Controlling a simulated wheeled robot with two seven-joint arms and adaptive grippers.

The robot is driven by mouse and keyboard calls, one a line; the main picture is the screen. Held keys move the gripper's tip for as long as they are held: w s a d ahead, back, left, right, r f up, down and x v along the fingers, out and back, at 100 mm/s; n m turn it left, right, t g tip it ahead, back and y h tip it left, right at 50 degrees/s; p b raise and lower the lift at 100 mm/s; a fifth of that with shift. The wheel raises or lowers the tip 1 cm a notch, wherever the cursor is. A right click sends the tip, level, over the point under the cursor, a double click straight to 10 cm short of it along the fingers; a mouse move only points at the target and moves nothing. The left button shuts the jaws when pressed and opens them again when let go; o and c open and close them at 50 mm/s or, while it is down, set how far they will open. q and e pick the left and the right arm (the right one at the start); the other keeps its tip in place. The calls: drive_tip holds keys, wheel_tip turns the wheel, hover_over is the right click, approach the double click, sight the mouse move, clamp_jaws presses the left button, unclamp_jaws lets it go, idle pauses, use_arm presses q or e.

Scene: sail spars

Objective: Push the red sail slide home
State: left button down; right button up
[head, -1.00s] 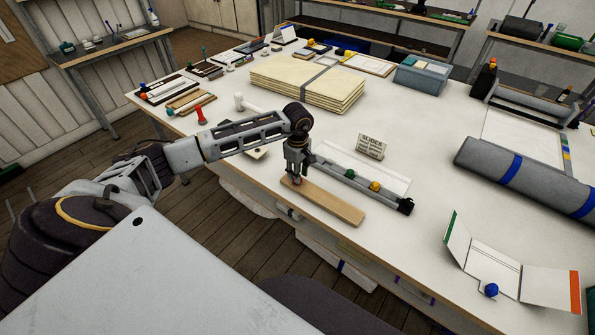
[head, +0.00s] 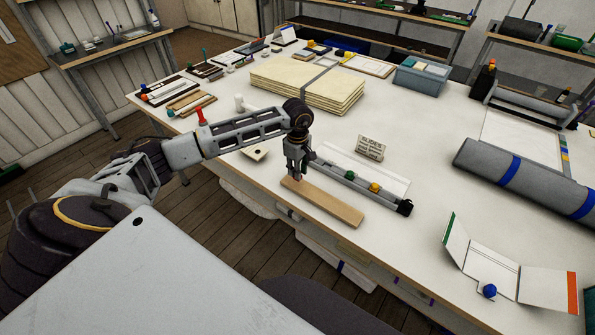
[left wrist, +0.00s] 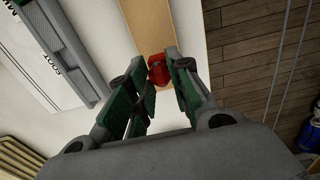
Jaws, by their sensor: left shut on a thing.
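My left gripper (head: 297,177) points down over the near-left end of a wooden board (head: 330,203) on the bench. In the left wrist view it is shut on the small red slide (left wrist: 158,72), held between the fingertips (left wrist: 158,78). In the head view the fingers mostly hide the slide. I cannot tell whether it touches the board. A grey spar (head: 391,197) lies just beyond the board, with a green slide (head: 349,175) and a yellow slide (head: 374,187) on it and a black end piece (head: 405,208). My right gripper is out of view.
A small sign block (head: 371,148) stands behind the spar. A stack of folded cloth (head: 300,85) lies further back. A grey roll with blue bands (head: 530,178) and an open folder (head: 490,265) are to the right. Bare bench lies between the spar and folder.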

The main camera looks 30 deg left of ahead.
use_arm(q)
drive_tip(key=shift+r, duration=0.75)
drive_tip(key=shift+s+f+p, duration=0.2)
drive_tip(key=shift+p, duration=0.15)
